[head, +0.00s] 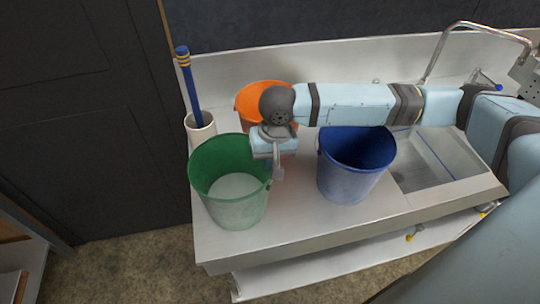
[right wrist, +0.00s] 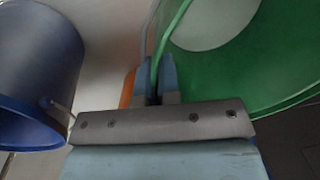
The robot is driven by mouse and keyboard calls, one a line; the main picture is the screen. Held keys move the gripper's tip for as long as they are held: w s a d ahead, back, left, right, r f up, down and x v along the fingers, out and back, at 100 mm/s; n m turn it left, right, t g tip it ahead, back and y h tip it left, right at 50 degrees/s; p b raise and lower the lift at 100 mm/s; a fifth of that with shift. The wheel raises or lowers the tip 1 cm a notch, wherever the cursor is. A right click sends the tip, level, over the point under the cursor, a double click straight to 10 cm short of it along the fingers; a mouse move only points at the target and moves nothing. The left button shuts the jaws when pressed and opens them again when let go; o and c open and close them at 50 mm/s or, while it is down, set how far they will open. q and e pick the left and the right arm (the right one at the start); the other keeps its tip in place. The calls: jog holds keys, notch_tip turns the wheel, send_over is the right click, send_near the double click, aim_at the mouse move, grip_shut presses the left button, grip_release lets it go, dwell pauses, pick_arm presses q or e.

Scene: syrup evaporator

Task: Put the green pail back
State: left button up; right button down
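The green pail (head: 238,212) is upright at the left end of the metal counter, with a pale round bottom inside. I cannot tell whether it touches the counter or hangs just above it. My right gripper (head: 277,172) is at the right side of its rim. In the right wrist view the two fingers (right wrist: 160,82) are close together with the green rim between them, and the pail (right wrist: 270,62) fills the upper right. My left gripper is not in view.
A blue pail (head: 345,185) stands right of the green pail, beside the sink basin (head: 440,160). An orange pail (head: 250,92) is behind my right wrist. A white holder (head: 200,131) with a blue-handled tool (head: 188,85) stands at the back left. The counter front (head: 290,228) is clear.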

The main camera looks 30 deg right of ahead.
jog(key=c, duration=1.3)
grip_release()
jog(key=shift+c, duration=0.2)
jog(key=shift+r, duration=0.15)
notch_tip(320, 180, up, 12)
jog(key=d, duration=0.1)
jog(key=shift+s, duration=0.2)
